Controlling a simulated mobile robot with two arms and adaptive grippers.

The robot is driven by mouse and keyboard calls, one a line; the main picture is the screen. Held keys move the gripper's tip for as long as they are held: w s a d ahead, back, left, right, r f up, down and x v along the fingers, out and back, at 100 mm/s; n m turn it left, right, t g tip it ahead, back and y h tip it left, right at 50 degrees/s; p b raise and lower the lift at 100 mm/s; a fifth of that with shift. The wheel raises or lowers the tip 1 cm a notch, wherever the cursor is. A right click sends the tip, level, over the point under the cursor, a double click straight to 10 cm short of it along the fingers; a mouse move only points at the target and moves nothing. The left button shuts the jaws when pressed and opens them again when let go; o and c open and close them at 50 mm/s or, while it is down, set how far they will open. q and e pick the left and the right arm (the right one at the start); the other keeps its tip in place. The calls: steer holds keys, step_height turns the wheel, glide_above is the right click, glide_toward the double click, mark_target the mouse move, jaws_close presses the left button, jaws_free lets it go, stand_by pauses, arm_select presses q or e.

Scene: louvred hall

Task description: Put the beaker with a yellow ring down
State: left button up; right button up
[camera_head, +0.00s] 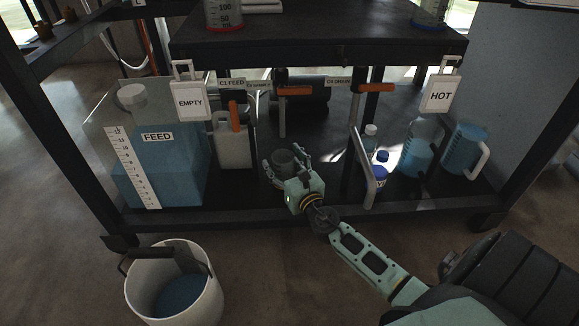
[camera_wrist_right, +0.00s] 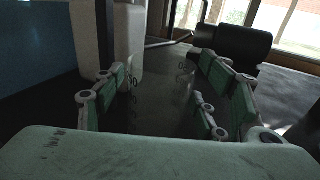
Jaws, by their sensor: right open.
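A clear beaker (camera_head: 283,162) is on the lower shelf (camera_head: 325,195), near its front middle. Its yellow ring cannot be made out. My right gripper (camera_head: 286,157) is open, with its fingers spread on either side of the beaker. In the right wrist view the see-through beaker (camera_wrist_right: 160,100), with dark scale marks, stands upright between the green-padded fingers. Its base is hidden behind the gripper body, so contact with the shelf cannot be seen directly. My left gripper is not in view.
A FEED tank (camera_head: 170,175) and a white jug (camera_head: 233,150) stand left of the beaker. Blue-liquid jugs (camera_head: 418,155) and small bottles (camera_head: 381,172) stand right. Orange-handled levers (camera_head: 293,90) hang behind. The upper shelf (camera_head: 320,45) overhangs. A white bucket (camera_head: 135,290) stands on the floor.

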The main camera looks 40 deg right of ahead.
steer(key=s, duration=0.4)
steer(key=s+a, duration=0.1)
steer(key=s, duration=0.3)
steer(key=s+a, duration=0.1)
steer(key=s, duration=0.3)
steer(key=shift+r+p, duration=0.1)
steer(key=shift+p, duration=0.2)
steer(key=shift+w, duration=0.1)
